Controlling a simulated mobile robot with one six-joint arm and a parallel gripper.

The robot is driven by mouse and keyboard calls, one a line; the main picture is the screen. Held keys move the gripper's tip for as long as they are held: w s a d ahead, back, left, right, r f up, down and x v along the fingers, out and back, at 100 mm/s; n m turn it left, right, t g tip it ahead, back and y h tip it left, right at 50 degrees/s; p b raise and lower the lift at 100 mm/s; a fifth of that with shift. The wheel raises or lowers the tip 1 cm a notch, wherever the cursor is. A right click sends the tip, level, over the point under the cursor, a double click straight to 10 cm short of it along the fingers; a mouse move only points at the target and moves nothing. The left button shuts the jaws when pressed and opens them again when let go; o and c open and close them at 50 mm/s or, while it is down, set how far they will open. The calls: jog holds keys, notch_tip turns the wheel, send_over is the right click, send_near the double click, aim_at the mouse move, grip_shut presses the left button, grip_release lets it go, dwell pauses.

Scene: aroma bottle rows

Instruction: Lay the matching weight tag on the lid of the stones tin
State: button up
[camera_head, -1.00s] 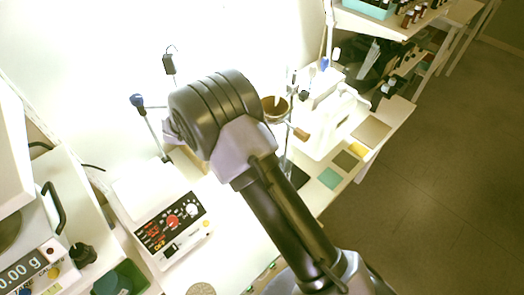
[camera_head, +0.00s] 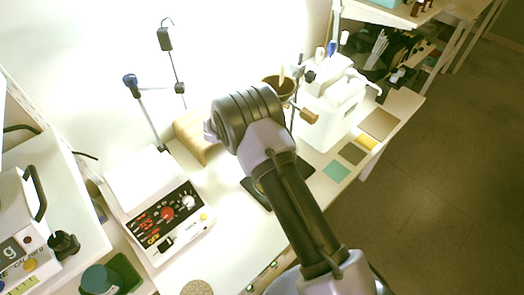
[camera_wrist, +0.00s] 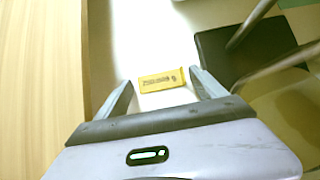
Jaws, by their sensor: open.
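A small yellow tag (camera_wrist: 161,80) with dark print lies on the white surface in the wrist view. The print is upside down, ends in a "g", and its number is too small to read. My gripper (camera_wrist: 162,84) is open, with its fingertips on either side of the tag; I cannot tell whether they touch it. In the head view, my arm hides the gripper and the tag. I cannot make out a stones tin for sure. A speckled round thing (camera_head: 197,288) is cut off at the bottom edge of the head view.
A wooden block (camera_head: 197,138) stands left of my gripper, and a dark plate (camera_wrist: 245,50) with metal rods lies right. A hotplate-like device (camera_head: 165,215), a scale (camera_head: 22,250) and a teal pot (camera_head: 100,280) are at left. A white canister (camera_head: 332,108) stands beyond my arm.

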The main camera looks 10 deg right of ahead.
jog(key=shift+w+d+f, duration=0.15)
jog(key=shift+f, duration=0.1)
jog(key=shift+r, duration=0.1)
jog(key=c, duration=1.2)
notch_tip(320, 180, up, 18)
jog(key=p, duration=0.7)
